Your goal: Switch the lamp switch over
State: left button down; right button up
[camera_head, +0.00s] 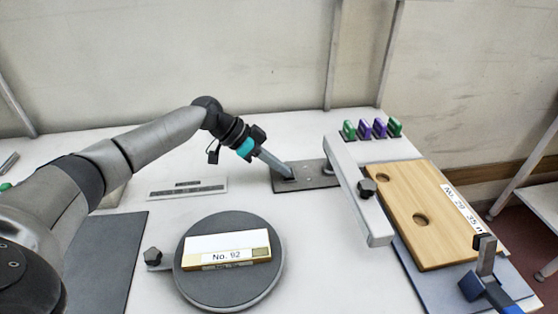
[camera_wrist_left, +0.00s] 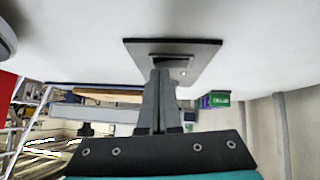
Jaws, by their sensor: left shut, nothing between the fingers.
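A dark grey plate (camera_head: 317,182) lies on the white table, left of the white bar. It also shows in the left wrist view (camera_wrist_left: 200,62). A small black part, apparently the lamp switch (camera_head: 286,177), sits at the plate's left end; in the left wrist view the switch (camera_wrist_left: 172,57) is partly hidden behind the fingers. My left gripper (camera_head: 289,170) is shut and empty, its fingertips pointing down at the switch, touching or very close. I cannot tell which way the switch is set. The shut fingers fill the middle of the left wrist view (camera_wrist_left: 159,74).
A white bar (camera_head: 358,195) with a black knob stands right of the plate, beside a wooden board (camera_head: 432,225) with holes. Green and purple pieces (camera_head: 372,129) stand behind. A round grey turntable (camera_head: 232,298) holds a block labelled No. 92 (camera_head: 227,245) in front.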

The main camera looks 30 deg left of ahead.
dwell(0.3)
pick_arm(q)
jog(key=shift+s+f, duration=0.1)
jog(key=shift+f, duration=0.1)
pick_arm(e)
jog(key=shift+s+r, duration=0.1)
jog(key=shift+s, duration=0.15)
pick_arm(q)
jog(key=shift+w+a, duration=0.15)
jog(key=shift+w, duration=0.15)
jog(key=shift+w+a+r+b, duration=0.1)
jog(key=shift+w+a+b, duration=0.2)
jog(key=shift+a+b, duration=0.15)
pick_arm(e)
jog(key=shift+s+a+f, duration=0.1)
jog(key=shift+a+f, duration=0.05)
jog(key=shift+f, duration=0.25)
